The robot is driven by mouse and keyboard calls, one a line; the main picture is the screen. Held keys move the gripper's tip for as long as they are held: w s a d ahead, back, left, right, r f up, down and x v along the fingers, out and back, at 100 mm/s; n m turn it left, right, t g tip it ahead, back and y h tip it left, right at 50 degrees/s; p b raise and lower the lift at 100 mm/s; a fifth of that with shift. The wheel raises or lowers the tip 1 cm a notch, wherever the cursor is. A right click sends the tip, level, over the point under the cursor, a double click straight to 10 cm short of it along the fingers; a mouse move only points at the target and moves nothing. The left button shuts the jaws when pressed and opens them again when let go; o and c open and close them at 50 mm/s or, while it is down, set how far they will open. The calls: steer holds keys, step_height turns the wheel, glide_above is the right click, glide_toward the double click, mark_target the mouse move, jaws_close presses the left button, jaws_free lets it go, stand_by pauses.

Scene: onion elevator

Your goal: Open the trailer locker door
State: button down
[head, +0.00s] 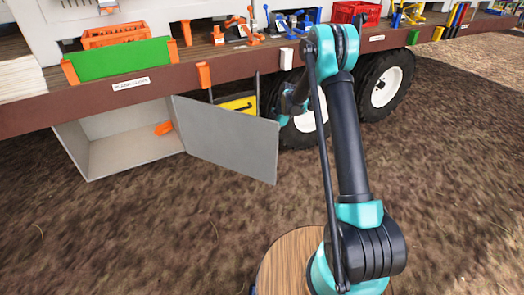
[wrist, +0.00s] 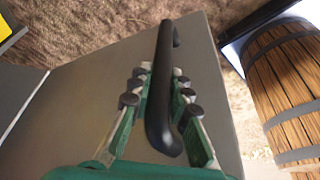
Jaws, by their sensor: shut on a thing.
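The grey locker door (head: 228,138) stands swung out from the open locker (head: 130,145) under the trailer bed, hinged at the locker's right side. In the wrist view the door's flat grey face (wrist: 90,85) fills the middle. A black bar handle (wrist: 166,45) is fixed to that face. My gripper (wrist: 160,98) has its green-sided fingers on both sides of the handle and is shut on it. In the head view the handle and fingertips are hidden behind the door.
An orange object (head: 163,128) lies inside the locker. A yellow-and-black case (head: 238,104) hangs behind the door's top edge. Trailer wheels (head: 386,85) stand to the right. The brown ground (head: 130,235) in front is clear.

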steer(key=w+d+n, duration=0.1)
steer(key=w+d, duration=0.1)
steer(key=w, duration=0.4)
steer(key=shift+d+h, duration=0.15)
steer(key=shift+h, duration=0.15)
steer(key=c, duration=1.4)
jaws_free()
steer(key=shift+s, duration=0.1)
steer(key=v, duration=1.2)
steer(key=shift+w, duration=0.2)
